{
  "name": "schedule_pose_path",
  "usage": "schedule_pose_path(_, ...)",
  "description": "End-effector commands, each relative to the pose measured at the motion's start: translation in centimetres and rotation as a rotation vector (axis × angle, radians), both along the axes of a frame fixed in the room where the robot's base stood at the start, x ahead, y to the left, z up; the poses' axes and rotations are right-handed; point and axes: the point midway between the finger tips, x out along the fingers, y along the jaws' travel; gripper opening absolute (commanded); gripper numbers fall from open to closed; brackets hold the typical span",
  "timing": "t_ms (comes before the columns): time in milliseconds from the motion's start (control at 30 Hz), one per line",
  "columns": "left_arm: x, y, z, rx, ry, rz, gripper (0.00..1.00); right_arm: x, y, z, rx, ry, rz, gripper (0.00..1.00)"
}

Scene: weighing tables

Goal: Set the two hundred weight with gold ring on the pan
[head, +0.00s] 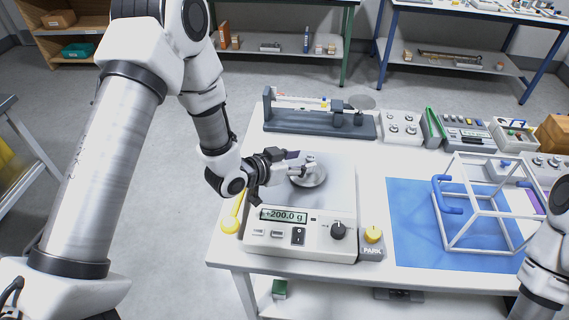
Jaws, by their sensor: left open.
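A balance (300,241) stands on the white table, and its display (284,215) reads +200.0 g. Its round metal pan (316,180) is partly covered by my left gripper (311,167). The left gripper is open, with its fingertips over the pan. A small silvery weight (310,158) shows at the fingertips, apparently standing on the pan; it is partly hidden, and I cannot make out a gold ring. My right arm comes in at the lower right, but its gripper is out of view.
A block marked PARK with a yellow knob (373,235) stands right of the balance. A white-framed cage with blue handles (482,246) stands on a blue mat (412,225). A grey beam scale (310,122) and trays of weights (402,127) line the back.

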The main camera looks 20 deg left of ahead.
Motion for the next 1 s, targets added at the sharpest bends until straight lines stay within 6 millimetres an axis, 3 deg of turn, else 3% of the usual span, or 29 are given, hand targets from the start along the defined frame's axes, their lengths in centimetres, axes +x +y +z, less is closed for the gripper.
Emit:
schedule_pose_path(200, -4.7, 2.6, 2.1, -0.011, -0.001, 0.007, 0.5, 0.0, 0.0, -1.4, 0.0, 0.0, 0.0, 0.4)
schedule_pose_path(400, -7.5, 4.1, 3.7, -0.007, -0.001, 0.005, 0.5, 0.0, 0.0, -1.5, 0.0, 0.0, 0.0, 0.4)
schedule_pose_path(1000, -8.3, 4.4, 4.0, -0.001, 0.0, 0.0, 0.5, 0.0, 0.0, -1.5, 0.0, 0.0, 0.0, 0.4)
